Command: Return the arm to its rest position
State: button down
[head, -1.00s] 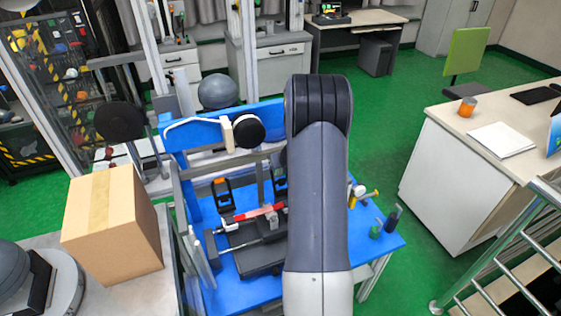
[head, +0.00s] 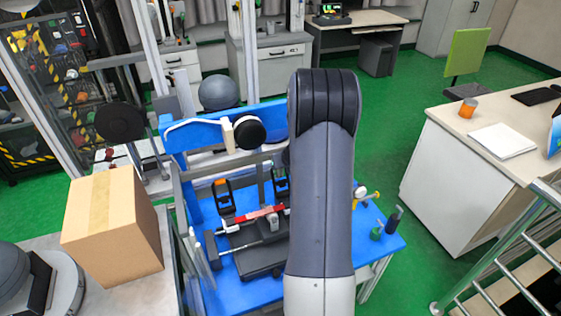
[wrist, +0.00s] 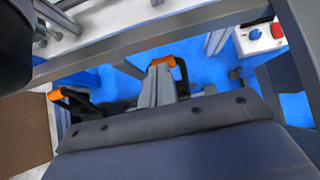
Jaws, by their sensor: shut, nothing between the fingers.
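My arm stands upright in the middle of the head view, its dark grey elbow at the top and its upper link running down to the bottom edge. My gripper cannot be made out in the head view, where the arm hides what is behind it. I cannot identify its fingers in the wrist view either. The wrist view looks closely at a dark grey panel with several bolts (wrist: 180,130), with orange-topped black clamps (wrist: 163,62) beyond it.
A blue rig table (head: 222,290) holds clamps (head: 222,196) and a red bar (head: 245,216). A cardboard box (head: 112,225) stands at left. A white desk (head: 455,185) and a metal railing (head: 497,240) are at right. Green floor (head: 400,95) lies open between.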

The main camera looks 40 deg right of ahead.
jog(key=v, duration=0.8)
jog(key=shift+p, duration=0.4)
jog(key=shift+w, duration=0.1)
jog(key=b+x, duration=0.1)
jog(key=x, duration=0.9)
jog(key=shift+w+d+f, duration=0.1)
jog(key=shift+w+f, duration=0.1)
jog(key=shift+f, duration=0.15)
jog(key=shift+s+r, duration=0.1)
jog(key=shift+s, duration=0.1)
jog(key=shift+w, duration=0.1)
